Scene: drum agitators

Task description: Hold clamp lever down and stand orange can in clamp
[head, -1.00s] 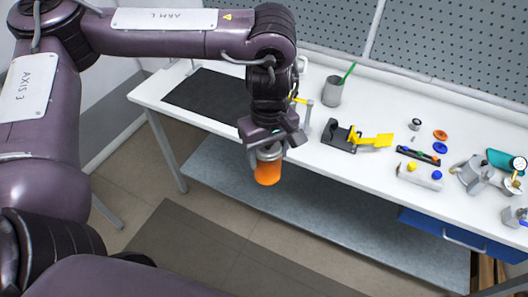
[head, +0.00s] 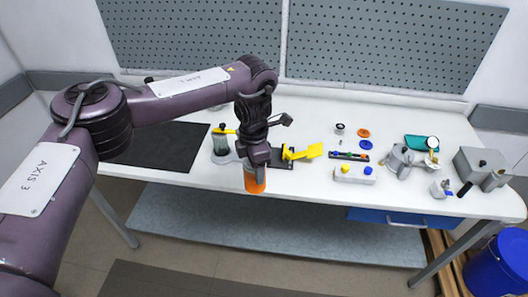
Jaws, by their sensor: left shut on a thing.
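My left gripper (head: 254,165) points down and is shut on the orange can (head: 255,184). The can hangs upright by its upper part, in front of the bench's front edge in the picture. The clamp, with a black base (head: 282,159) and a yellow lever (head: 306,152), stands on the bench just right of and behind the gripper. The gripper hides part of the clamp, and I cannot tell the lever's exact position. My right gripper is not in view.
A grey holder (head: 222,146) with a yellow part stands left of my gripper, beside a black mat (head: 165,143). Right of the clamp lie a white block (head: 354,174), small caps, a teal item (head: 418,143) and grey metal fixtures (head: 482,167). A blue bin (head: 498,265) stands at lower right.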

